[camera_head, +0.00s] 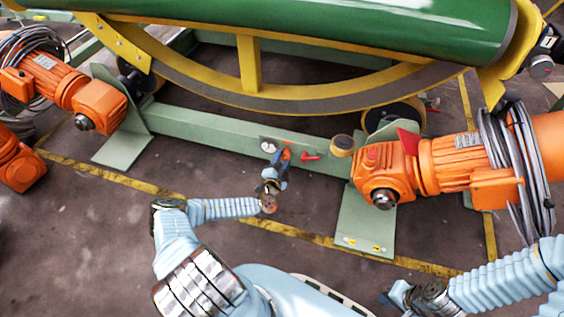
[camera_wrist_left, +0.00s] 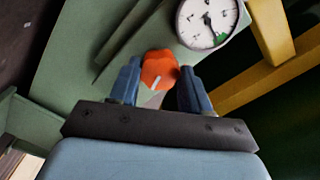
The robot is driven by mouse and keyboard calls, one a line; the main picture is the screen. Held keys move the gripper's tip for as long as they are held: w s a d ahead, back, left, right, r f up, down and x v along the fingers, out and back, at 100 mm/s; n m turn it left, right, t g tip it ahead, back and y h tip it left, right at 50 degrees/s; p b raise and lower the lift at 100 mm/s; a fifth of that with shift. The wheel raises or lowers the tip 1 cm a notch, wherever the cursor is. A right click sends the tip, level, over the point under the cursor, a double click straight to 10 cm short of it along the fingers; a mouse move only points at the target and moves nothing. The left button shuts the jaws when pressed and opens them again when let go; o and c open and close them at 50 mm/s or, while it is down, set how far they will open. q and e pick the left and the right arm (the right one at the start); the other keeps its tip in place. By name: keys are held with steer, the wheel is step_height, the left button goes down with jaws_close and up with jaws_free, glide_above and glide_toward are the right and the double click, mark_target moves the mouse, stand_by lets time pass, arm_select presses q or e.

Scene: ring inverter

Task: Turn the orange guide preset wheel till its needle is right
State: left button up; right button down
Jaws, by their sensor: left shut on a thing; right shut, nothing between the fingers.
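The orange guide preset wheel (camera_wrist_left: 159,68) is a small lobed knob with a white mark, on the green frame beam. It also shows small in the head view (camera_head: 287,153). My left gripper (camera_head: 281,163) reaches it from the front, and its two blue fingers are shut on the wheel, one on each side. The round white gauge (camera_wrist_left: 207,20) sits just up and right of the wheel in the wrist view, with a dark needle and a green patch at its lower right. My right gripper (camera_head: 392,296) is shut and empty at the bottom, away from the wheel.
A red lever (camera_head: 311,157) sticks out of the beam (camera_head: 205,133) just right of the wheel. An orange motor (camera_head: 455,160) with cables stands further right, another (camera_head: 75,93) at left. A large yellow ring (camera_head: 250,97) curves above. Floor in front is open.

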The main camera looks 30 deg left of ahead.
arm_select(q)
steer(key=n+b, duration=0.1)
steer(key=n, duration=0.3)
steer(key=shift+f+n, duration=0.15)
steer(key=shift+n, duration=0.25)
stand_by(0.4)
steer(key=o, duration=1.1)
steer(key=shift+c, duration=0.2)
steer(key=p+v, duration=0.2)
steer(key=v, duration=1.2)
steer(key=shift+w+d, duration=0.15)
